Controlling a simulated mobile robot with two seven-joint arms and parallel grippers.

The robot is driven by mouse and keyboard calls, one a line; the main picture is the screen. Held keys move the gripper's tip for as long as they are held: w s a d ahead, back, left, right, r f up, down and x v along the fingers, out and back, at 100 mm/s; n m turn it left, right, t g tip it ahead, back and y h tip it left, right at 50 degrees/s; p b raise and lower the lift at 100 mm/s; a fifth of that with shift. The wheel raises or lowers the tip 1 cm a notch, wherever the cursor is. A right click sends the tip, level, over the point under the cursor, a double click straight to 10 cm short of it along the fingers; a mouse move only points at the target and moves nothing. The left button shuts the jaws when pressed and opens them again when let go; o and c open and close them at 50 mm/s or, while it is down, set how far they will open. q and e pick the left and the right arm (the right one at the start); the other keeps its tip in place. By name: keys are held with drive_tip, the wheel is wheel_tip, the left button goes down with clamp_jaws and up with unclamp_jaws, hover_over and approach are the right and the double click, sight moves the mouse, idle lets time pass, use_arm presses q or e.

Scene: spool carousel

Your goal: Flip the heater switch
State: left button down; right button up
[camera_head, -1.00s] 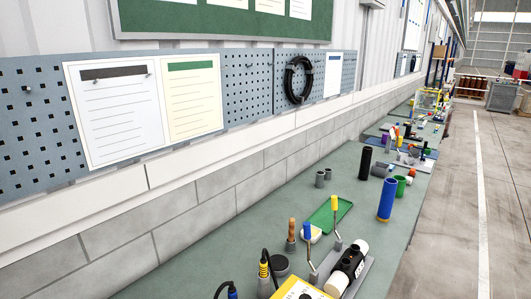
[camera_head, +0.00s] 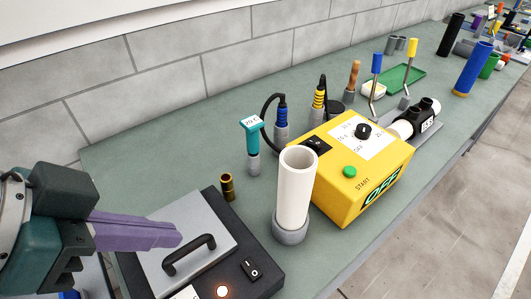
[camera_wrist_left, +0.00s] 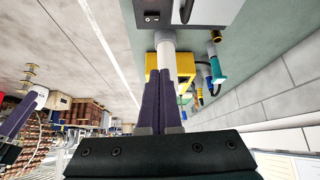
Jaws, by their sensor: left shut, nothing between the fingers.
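The heater is a black box with a grey plate (camera_head: 160,262) and a dark handle (camera_head: 188,255) at the lower left of the head view. Its black rocker switch (camera_head: 251,269) sits on the front strip, right of the plate. It also shows at the top of the left wrist view (camera_wrist_left: 151,17). An orange light (camera_head: 222,291) glows beside it. My left gripper (camera_head: 178,237) has purple fingers, shut and empty, over the plate and left of the switch, apart from it. A purple piece at the left wrist view's left edge looks like my right gripper (camera_wrist_left: 14,116); its fingertips are unclear.
A white tube (camera_head: 294,190) in a grey holder stands right of the heater. Behind it is a yellow control box (camera_head: 345,200) with a dial and green button. A small brass cylinder (camera_head: 228,187) and a teal-topped probe (camera_head: 252,140) stand behind the heater.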

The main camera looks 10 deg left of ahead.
use_arm(q)
wheel_tip(320, 180, down, 8)
drive_tip(key=w+m+t+h+b, duration=0.1)
drive_tip(key=w+b, duration=0.1)
drive_tip(key=b, duration=0.5)
drive_tip(key=shift+d+h+b, duration=0.15)
drive_tip(key=shift+h+b, duration=0.15)
use_arm(e)
wheel_tip(320, 180, down, 10)
drive_tip(key=s, duration=0.1)
drive_tip(key=shift+s+d, duration=0.1)
use_arm(q)
drive_tip(key=shift+f, duration=0.15)
hover_over(240, 263)
drive_tip(key=f, duration=0.6)
drive_tip(key=shift+s+f+b, duration=0.2)
drive_tip(key=shift+b, duration=0.15)
drive_tip(key=f, duration=0.3)
drive_tip(key=shift+w+f+b, duration=0.2)
drive_tip(key=shift+f+b, duration=0.1)
drive_tip(key=shift+f, duration=0.45)
use_arm(e)
drive_tip(key=shift+f, duration=0.7)
